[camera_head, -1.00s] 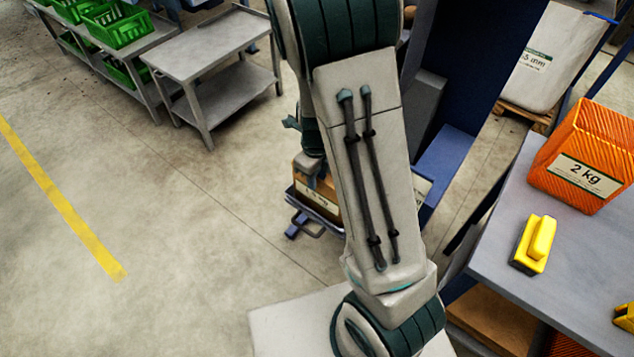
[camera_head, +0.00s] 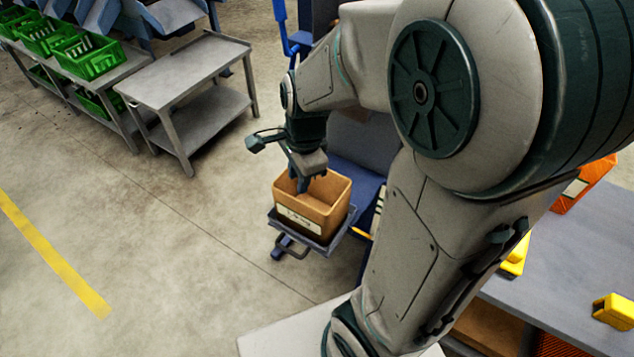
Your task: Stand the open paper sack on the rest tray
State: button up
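The open paper sack (camera_head: 318,209) is brown, box-shaped and upright, with a pale label on its near side. It is on or just over the dark rest tray (camera_head: 327,247); a gap under it cannot be made out. My gripper (camera_head: 303,184) points down at the sack's open top, with its fingers at or inside the left part of the mouth. The fingers are small and partly hidden, so I cannot tell whether they grip the sack's wall.
A grey two-tier table (camera_head: 186,68) stands at the upper left, beside a bench with green crates (camera_head: 88,55). A grey worktop (camera_head: 585,255) at the right holds yellow tools (camera_head: 615,310) and an orange sack (camera_head: 583,185). Dark blue machinery stands behind the tray. The floor at left is clear.

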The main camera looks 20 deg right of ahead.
jog(key=s+r+n+t+h, duration=0.1)
jog(key=s+r+n, duration=0.5)
jog(key=n, duration=1)
jog(key=shift+s+d+r+t, duration=0.3)
jog(key=shift+s+d+t, duration=0.1)
jog(key=shift+s, duration=0.85)
